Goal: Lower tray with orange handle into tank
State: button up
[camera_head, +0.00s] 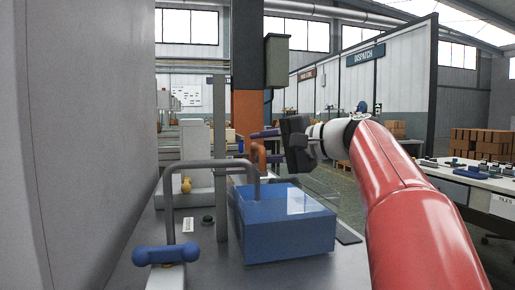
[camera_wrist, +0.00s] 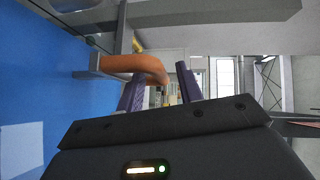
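The orange handle (camera_head: 258,154) stands above the back of the blue tank (camera_head: 288,238), beside a grey bent pipe. In the wrist view the handle (camera_wrist: 135,64) is a curved orange bar joined to a grey bracket at its left. My gripper (camera_head: 259,147) is above the tank with its purple fingers spread. In the wrist view the fingers (camera_wrist: 162,74) are apart, and the handle's curved end lies at the left fingertip and partly across the gap. Whether they touch is unclear. I cannot make out the tray below the handle.
The grey pipe (camera_head: 211,162) arches over the tank's left side. A blue-gripped lever (camera_head: 166,254) stands at the front left. A grey post (camera_head: 221,190) rises left of the tank, and an orange-and-black column (camera_head: 248,112) stands behind. A large grey wall (camera_head: 75,130) closes the left.

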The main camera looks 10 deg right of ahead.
jog(key=v, duration=0.6)
dwell(0.3)
